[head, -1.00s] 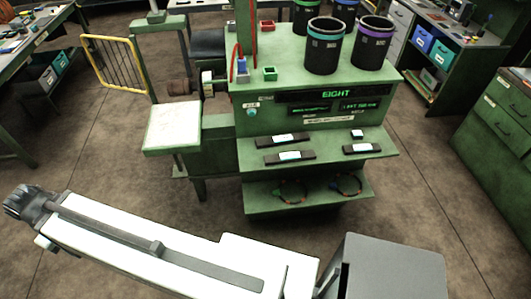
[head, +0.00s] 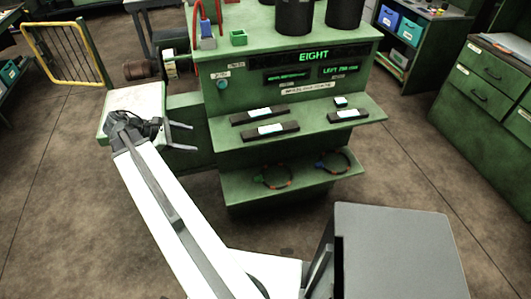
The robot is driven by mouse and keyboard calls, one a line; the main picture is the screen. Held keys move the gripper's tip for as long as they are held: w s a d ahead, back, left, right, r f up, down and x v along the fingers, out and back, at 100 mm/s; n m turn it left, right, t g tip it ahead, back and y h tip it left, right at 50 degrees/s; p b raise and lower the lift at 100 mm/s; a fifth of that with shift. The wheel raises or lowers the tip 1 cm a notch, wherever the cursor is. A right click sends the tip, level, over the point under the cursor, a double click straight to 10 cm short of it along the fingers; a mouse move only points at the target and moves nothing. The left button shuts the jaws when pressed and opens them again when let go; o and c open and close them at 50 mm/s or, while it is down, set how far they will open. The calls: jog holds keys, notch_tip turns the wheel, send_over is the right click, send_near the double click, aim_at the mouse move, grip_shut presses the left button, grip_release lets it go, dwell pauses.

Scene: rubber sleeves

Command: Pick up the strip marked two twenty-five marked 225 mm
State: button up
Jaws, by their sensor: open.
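Three dark strips with pale labels lie on the upper green shelf of the machine. The back strip (head: 264,115) is the longest looking, the front strip (head: 270,131) lies just before it, and the right strip (head: 347,115) is shorter. The label marks are too small to read, so I cannot tell which one is marked 225 mm. My gripper (head: 194,138) is open and empty, with its two fingers pointing right. In the picture it is left of the strips, over the area by the white-topped side table, apart from them.
A small dark block with a pale top (head: 340,102) sits behind the right strip. The lower shelf (head: 240,192) holds two cable loops. The machine's display (head: 313,57) reads EIGHT. Dark cylinders (head: 294,17) stand on top. A green drawer cabinet (head: 490,90) is at right.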

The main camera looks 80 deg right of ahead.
aim_at(260, 135)
jog(key=s+d+g+b, duration=0.1)
jog(key=s+d, duration=0.1)
jog(key=s, duration=0.3)
jog(key=s+d+n+g+b, duration=0.1)
jog(key=s+d+g, duration=0.1)
jog(key=s, duration=0.4)
jog(key=s+d+g+b, duration=0.1)
jog(key=s+d, duration=0.3)
jog(key=s, duration=0.2)
jog(key=shift+d+g+y, duration=0.15)
jog(key=shift+g+y, duration=0.15)
jog(key=shift+g, duration=0.1)
jog(key=shift+b+x, duration=0.8)
jog(key=shift+x, duration=0.35)
jog(key=b+x, duration=0.1)
jog(key=x, duration=0.3)
jog(key=shift+s+a+f+b, duration=0.2)
jog(key=shift+s+a+b, duration=0.15)
jog(key=shift+s, duration=0.1)
jog(key=shift+s+d+f, duration=0.1)
jog(key=shift+s+d, duration=0.15)
grip_shut()
